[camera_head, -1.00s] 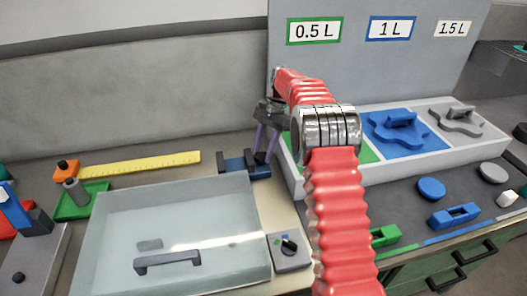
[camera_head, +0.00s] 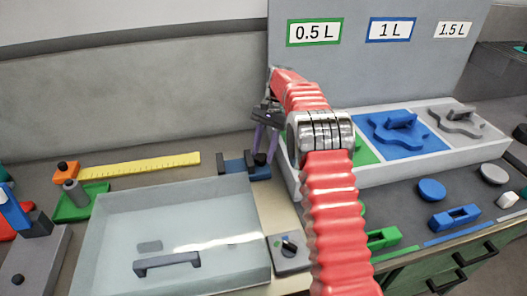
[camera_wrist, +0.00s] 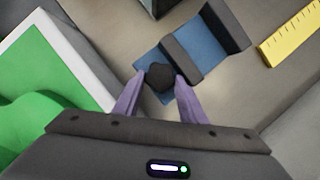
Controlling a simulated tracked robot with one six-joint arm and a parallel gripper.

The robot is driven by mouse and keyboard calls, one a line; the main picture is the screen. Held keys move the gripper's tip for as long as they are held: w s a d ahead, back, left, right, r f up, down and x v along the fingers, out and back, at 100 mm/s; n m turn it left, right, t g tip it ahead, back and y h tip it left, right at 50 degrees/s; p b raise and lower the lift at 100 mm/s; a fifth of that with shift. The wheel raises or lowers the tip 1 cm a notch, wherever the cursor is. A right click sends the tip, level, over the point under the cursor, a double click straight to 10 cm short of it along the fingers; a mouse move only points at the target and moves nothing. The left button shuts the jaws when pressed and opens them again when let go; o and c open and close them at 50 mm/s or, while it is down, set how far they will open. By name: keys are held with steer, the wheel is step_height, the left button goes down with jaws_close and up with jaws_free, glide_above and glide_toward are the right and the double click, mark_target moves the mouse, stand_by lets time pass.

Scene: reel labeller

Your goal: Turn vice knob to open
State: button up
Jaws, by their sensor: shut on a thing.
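The vice is a small blue and dark grey block on the bench. It shows in the head view (camera_head: 238,166) behind the clear-lidded box, and in the wrist view (camera_wrist: 200,48). Its dark knob (camera_wrist: 160,77) sits at the near end, between the tips of my gripper (camera_wrist: 160,88). The two purple fingers are shut on the knob, one on each side. In the head view my gripper (camera_head: 265,150) reaches down at the vice's right end, and the knob is hidden there.
A yellow ruler (camera_head: 140,165) lies left of the vice. The clear-lidded box (camera_head: 175,225) stands in front. A white-framed tray with green, blue and grey sections (camera_head: 385,180) stands close on the right. A small dial box (camera_head: 290,254) is at the front.

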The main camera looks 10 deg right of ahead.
steer(key=shift+s+a+f, duration=0.15)
steer(key=shift+s+a, duration=0.1)
steer(key=shift+a, duration=0.1)
stand_by(0.3)
steer(key=o, duration=1.1)
steer(key=shift+d, duration=0.1)
steer(key=shift+c, duration=0.2)
steer(key=shift+w, duration=0.1)
steer(key=shift+w+d+r, duration=0.1)
steer(key=shift+d+r, duration=0.05)
steer(key=shift+r, duration=0.15)
steer(key=shift+w+r, duration=0.1)
steer(key=shift+r, duration=0.1)
steer(key=v, duration=0.6)
steer(key=shift+r, duration=0.2)
steer(key=shift+w+d, duration=0.1)
steer(key=shift+d, duration=0.1)
